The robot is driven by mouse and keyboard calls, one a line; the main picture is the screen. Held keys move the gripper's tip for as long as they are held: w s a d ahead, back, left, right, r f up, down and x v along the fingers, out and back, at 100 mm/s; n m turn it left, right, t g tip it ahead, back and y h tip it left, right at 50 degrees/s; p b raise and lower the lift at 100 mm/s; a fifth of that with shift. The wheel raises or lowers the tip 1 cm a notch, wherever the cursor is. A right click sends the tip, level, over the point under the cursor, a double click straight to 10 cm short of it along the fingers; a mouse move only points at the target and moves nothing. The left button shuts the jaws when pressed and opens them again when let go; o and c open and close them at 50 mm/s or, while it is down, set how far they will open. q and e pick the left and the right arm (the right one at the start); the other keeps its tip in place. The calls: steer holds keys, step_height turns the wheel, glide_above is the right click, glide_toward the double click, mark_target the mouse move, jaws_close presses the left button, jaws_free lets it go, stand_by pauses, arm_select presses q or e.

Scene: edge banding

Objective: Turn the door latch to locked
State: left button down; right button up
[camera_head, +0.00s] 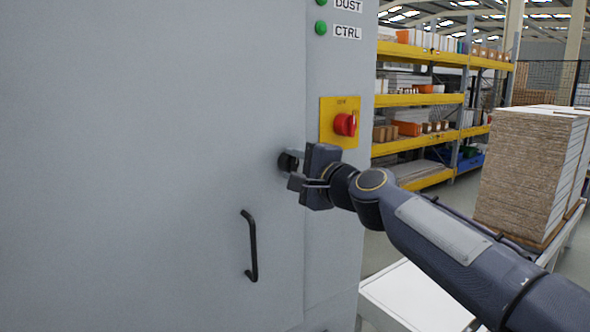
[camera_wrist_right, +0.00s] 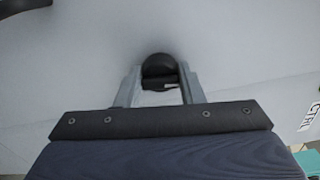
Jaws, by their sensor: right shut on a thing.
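The door latch (camera_head: 285,162) is a small dark knob on the grey cabinet door (camera_head: 150,170), near the door's right edge. My right gripper (camera_head: 293,170) reaches it from the right, and its fingers are shut on the latch. In the right wrist view the rounded black latch (camera_wrist_right: 158,68) sits between the two grey fingers of my gripper (camera_wrist_right: 160,88). The gripper hides part of the latch in the head view, and I cannot tell its exact turn angle. My left gripper is not in view.
A black door handle (camera_head: 251,246) is below and left of the latch. A red emergency stop button (camera_head: 345,124) on a yellow plate (camera_head: 327,120) is just above my gripper. Stacked boards (camera_head: 530,170) and yellow shelving (camera_head: 425,98) stand at the right.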

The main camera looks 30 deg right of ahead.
steer(key=shift+f+n, duration=0.1)
steer(key=shift+n, duration=0.9)
steer(key=o, duration=1)
steer(key=s, duration=0.2)
steer(key=s+b, duration=0.1)
steer(key=s, duration=0.4)
steer(key=shift+s+d, duration=0.3)
steer(key=shift+s, duration=0.1)
